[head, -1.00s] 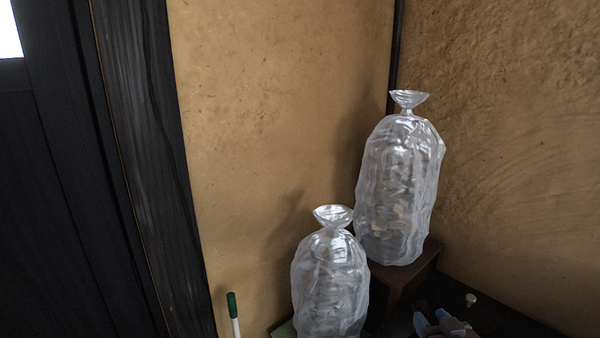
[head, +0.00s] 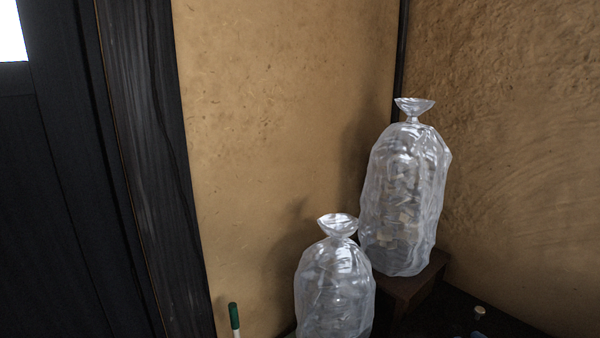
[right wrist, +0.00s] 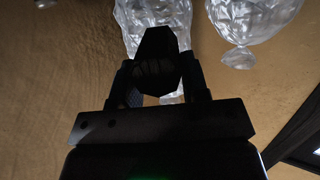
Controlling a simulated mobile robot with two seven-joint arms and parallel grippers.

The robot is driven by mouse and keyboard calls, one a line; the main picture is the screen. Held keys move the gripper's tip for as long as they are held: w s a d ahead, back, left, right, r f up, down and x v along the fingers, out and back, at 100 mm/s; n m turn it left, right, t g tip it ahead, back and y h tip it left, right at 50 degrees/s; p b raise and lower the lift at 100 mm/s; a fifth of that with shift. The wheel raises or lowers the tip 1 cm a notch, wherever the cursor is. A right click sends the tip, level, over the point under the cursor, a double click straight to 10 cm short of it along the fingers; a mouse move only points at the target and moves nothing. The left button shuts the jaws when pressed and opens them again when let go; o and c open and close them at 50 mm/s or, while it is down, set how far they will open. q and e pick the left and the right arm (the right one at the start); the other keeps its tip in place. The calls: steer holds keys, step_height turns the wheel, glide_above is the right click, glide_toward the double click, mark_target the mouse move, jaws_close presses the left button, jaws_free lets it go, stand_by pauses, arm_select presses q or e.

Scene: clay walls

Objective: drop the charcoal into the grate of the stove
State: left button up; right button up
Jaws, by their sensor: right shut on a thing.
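My right gripper (right wrist: 160,85) is shut on a dark, angular piece of charcoal (right wrist: 157,48) in the right wrist view. The charcoal sticks out past the fingertips and looks nearly black against the bags behind it. My left gripper is in neither view. No stove or grate can be made out in either view.
Two tied clear plastic bags stand in the corner, a nearer one (head: 335,285) and a taller one (head: 402,205) on a dark brown block (head: 412,288). A green-tipped white stick (head: 234,318) is left of them. Clay walls (head: 290,120) close the corner; dark wood (head: 150,150) is at left.

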steer(key=shift+f+b, duration=0.85)
steer(key=shift+f, duration=0.55)
steer(key=o, duration=1)
steer(key=p+v, duration=0.1)
steer(key=v, duration=0.9)
steer(key=shift+s, duration=0.35)
steer(key=shift+d+r, duration=0.1)
